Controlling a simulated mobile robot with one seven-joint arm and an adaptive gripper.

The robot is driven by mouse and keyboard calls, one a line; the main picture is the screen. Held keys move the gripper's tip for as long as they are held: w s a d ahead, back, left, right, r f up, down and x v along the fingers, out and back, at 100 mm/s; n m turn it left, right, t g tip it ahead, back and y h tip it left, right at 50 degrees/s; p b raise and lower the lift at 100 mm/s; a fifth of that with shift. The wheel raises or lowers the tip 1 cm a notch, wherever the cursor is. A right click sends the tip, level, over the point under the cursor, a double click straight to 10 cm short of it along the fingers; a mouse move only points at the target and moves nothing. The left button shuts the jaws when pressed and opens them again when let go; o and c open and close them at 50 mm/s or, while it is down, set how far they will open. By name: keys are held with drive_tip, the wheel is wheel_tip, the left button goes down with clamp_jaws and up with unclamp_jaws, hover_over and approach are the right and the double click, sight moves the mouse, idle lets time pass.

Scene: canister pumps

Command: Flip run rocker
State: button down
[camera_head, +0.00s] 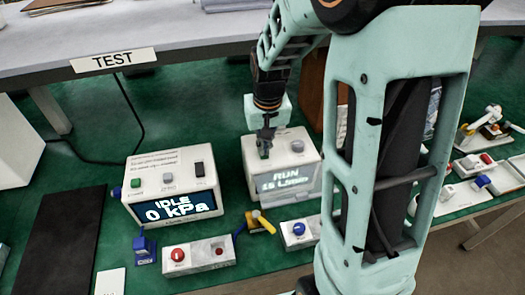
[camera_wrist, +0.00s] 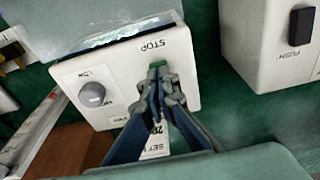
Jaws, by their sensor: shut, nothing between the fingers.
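My gripper (camera_head: 265,150) is shut and empty, pointing down over the top of the middle white pump box (camera_head: 290,160). In the wrist view its fingertips (camera_wrist: 160,90) are at or just over a small green control (camera_wrist: 157,64) by the word STOP; they partly cover it, and I cannot tell if they touch it. A grey knob (camera_wrist: 92,94) sits on the same top face. The middle box's screen (camera_head: 288,180) reads RUN and about 15 L/min. The left pump box (camera_head: 170,185) has a black rocker (camera_head: 199,169) on top and a screen reading IDLE, 0 kPa.
Small control blocks with a red knob (camera_head: 178,254) and a blue knob (camera_head: 298,229) stand in front of the boxes on the green mat (camera_head: 100,180). A yellow-handled valve (camera_head: 262,222) lies between them. A TEST shelf (camera_head: 200,50) runs behind. A black panel (camera_head: 60,245) is at left.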

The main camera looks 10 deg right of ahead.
drive_tip(key=shift+f+b, duration=0.35)
drive_tip(key=shift+f, duration=0.15)
drive_tip(key=shift+r, duration=0.1)
drive_tip(key=shift+r+p, duration=2.55)
drive_tip(key=shift+r, duration=0.95)
